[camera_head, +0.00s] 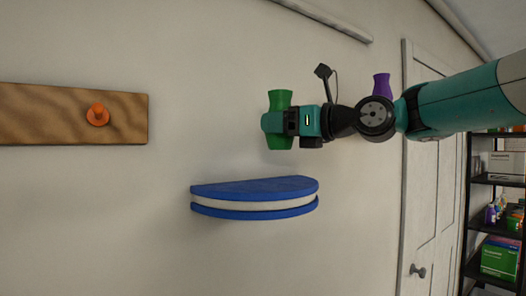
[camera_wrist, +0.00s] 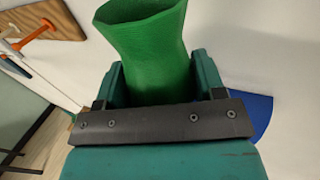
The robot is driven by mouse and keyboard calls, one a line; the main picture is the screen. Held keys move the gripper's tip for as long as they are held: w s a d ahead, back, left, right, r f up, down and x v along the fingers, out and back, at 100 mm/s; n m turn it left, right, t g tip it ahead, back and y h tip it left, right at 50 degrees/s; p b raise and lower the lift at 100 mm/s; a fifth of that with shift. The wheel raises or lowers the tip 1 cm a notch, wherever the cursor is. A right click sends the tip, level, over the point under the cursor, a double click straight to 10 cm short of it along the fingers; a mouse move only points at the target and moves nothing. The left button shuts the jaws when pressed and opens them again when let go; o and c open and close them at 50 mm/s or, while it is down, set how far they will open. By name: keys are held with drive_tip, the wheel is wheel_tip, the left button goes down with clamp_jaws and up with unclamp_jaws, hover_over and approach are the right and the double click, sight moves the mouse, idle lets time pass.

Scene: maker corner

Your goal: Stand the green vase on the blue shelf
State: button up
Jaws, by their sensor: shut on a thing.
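The green vase (camera_head: 280,99) is upright in my gripper (camera_head: 272,122), which is shut on its middle. In the head view the vase is above the blue shelf (camera_head: 255,188), with a clear gap between its base and the shelf top. The shelf is half-round, with a blue top, a pale band and a blue lower edge, and its top is bare. In the wrist view the vase (camera_wrist: 150,45) stands between the two jaws (camera_wrist: 160,82), its open mouth toward the top. Part of the blue shelf (camera_wrist: 262,112) shows behind the right jaw. The vase's lower part is hidden there.
A wooden board (camera_head: 60,115) with an orange peg (camera_head: 97,114) is on the wall at left. A purple vase-like object (camera_head: 382,86) shows behind my arm. A white door (camera_head: 425,180) and a black rack (camera_head: 480,235) with goods are at right.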

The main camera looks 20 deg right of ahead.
drive_tip(key=w+p, duration=0.1)
drive_tip(key=w, duration=0.1)
drive_tip(key=w+a, duration=0.1)
drive_tip(key=w+a+p, duration=0.1)
drive_tip(key=w, duration=0.1)
drive_tip(key=shift+w+r+p, duration=0.25)
drive_tip(key=shift+w+p, duration=0.05)
drive_tip(key=shift+p, duration=0.05)
wheel_tip(320, 180, down, 3)
drive_tip(key=shift+d+r, duration=0.1)
drive_tip(key=shift+r, duration=0.1)
wheel_tip(320, 180, down, 4)
drive_tip(key=shift+p, duration=0.9)
drive_tip(key=shift+w+f+p, duration=0.1)
drive_tip(key=shift+f+p, duration=0.05)
drive_tip(key=shift+p, duration=0.3)
drive_tip(key=shift+f, duration=0.25)
drive_tip(key=shift+f, duration=0.2)
drive_tip(key=o, duration=1)
